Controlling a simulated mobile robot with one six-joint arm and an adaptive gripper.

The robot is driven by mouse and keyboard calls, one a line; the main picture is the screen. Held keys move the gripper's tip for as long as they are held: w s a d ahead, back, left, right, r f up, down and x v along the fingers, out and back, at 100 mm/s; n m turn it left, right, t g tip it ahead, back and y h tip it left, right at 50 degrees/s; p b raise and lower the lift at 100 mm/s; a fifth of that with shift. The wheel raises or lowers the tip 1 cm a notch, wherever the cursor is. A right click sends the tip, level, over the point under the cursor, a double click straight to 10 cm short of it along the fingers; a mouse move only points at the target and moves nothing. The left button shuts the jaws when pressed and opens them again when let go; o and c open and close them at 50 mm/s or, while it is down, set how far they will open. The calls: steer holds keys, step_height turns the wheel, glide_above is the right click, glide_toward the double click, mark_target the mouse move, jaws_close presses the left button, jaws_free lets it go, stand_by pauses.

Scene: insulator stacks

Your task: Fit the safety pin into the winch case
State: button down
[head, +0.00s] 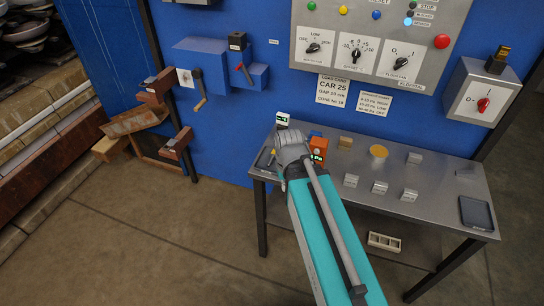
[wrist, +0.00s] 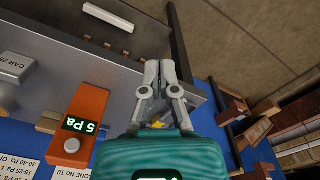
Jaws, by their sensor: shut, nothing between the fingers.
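The blue winch case (head: 200,58) is on the blue wall at upper left, with a crank handle (head: 199,88) on its front and a smaller blue box with a red piece at its right. My gripper (wrist: 160,68) is shut and empty in the wrist view, its fingertips together over the grey table. In the head view my own wrist hides the fingers. A small yellow piece (head: 270,157) lies on the table just left of my wrist; I cannot tell whether it is the safety pin. Yellow also shows through the finger linkage in the wrist view.
An orange meter reading 5 Pa (wrist: 83,125) stands beside my gripper on the metal table (head: 425,185). Several small grey blocks, a yellow-topped round piece (head: 379,151) and a dark tray (head: 477,213) are farther right.

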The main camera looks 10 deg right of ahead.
stand_by(0.3)
steer(key=c, duration=1.2)
jaws_free()
steer(key=shift+o, duration=1.1)
steer(key=shift+w+r, duration=0.1)
steer(key=shift+w, duration=0.05)
steer(key=o, duration=0.6)
steer(key=shift+m, duration=0.6)
steer(key=w, duration=0.2)
steer(key=w+r+p, duration=0.1)
steer(key=w, duration=0.1)
steer(key=shift+w+d, duration=0.1)
steer(key=shift+w, duration=0.1)
steer(key=shift+o, duration=0.2)
step_height(320, 180, up, 4)
steer(key=m+p, duration=0.4)
steer(key=m, duration=0.1)
glide_above(272, 158)
steer(key=w+d, duration=0.1)
steer(key=w, duration=0.1)
step_height(272, 158, down, 8)
steer(key=b, duration=0.8)
steer(key=shift+f, duration=0.25)
steer(key=shift+f, duration=0.1)
